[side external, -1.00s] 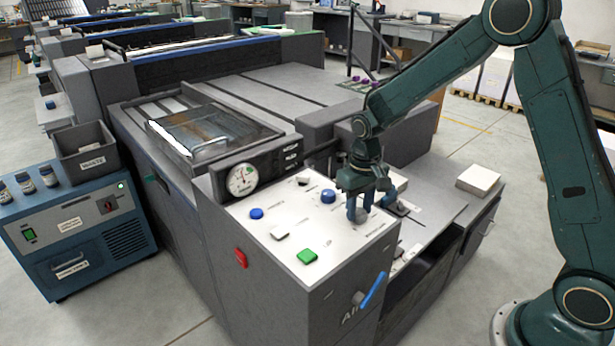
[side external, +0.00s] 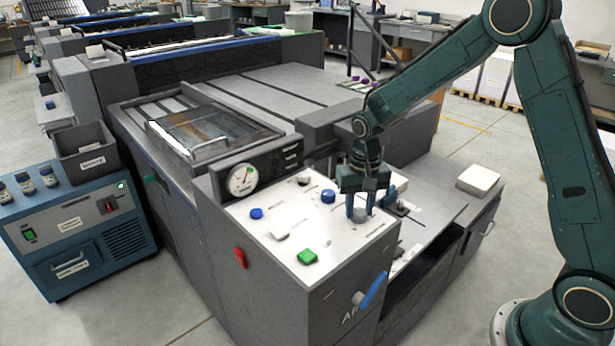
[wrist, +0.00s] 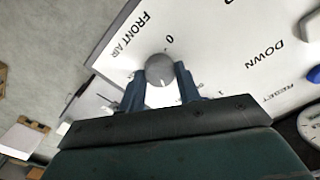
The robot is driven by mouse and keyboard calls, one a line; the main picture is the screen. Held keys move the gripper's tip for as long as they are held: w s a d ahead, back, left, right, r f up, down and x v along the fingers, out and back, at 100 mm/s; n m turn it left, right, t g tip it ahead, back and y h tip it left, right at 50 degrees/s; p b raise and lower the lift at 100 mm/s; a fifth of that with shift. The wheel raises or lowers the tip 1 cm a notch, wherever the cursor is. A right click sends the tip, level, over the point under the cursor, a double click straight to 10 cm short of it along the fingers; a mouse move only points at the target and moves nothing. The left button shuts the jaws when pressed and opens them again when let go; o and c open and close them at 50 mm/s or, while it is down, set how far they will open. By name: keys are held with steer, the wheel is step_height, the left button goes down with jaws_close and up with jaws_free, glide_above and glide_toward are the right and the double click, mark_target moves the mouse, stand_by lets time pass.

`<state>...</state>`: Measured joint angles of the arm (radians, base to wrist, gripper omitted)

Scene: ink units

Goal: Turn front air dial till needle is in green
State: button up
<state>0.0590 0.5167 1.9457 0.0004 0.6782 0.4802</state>
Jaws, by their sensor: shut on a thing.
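The front air dial (wrist: 160,67) is a round grey knob on the white panel, with "FRONT AIR" lettering beside it in the wrist view. My gripper (wrist: 162,80) is shut on the dial, with one blue finger on each side. In the side external view my gripper (side external: 360,212) points down over the panel's right part, and the dial (side external: 360,216) shows between the fingers. The round white gauge (side external: 242,180) stands on the dark upright box at the panel's back left. Its needle leans up and right near a small green patch; whether it is inside is too small to tell.
The white panel (side external: 285,215) also carries blue buttons (side external: 328,196), a white button (side external: 280,234) and a green button (side external: 307,257). A red switch (side external: 240,258) and a blue lever (side external: 373,290) are on the cabinet's sides. The air above the panel's left half is clear.

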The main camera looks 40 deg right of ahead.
mark_target(359, 211)
steer(key=o, duration=1)
steer(key=shift+r, duration=6.9)
steer(key=shift+s, duration=0.1)
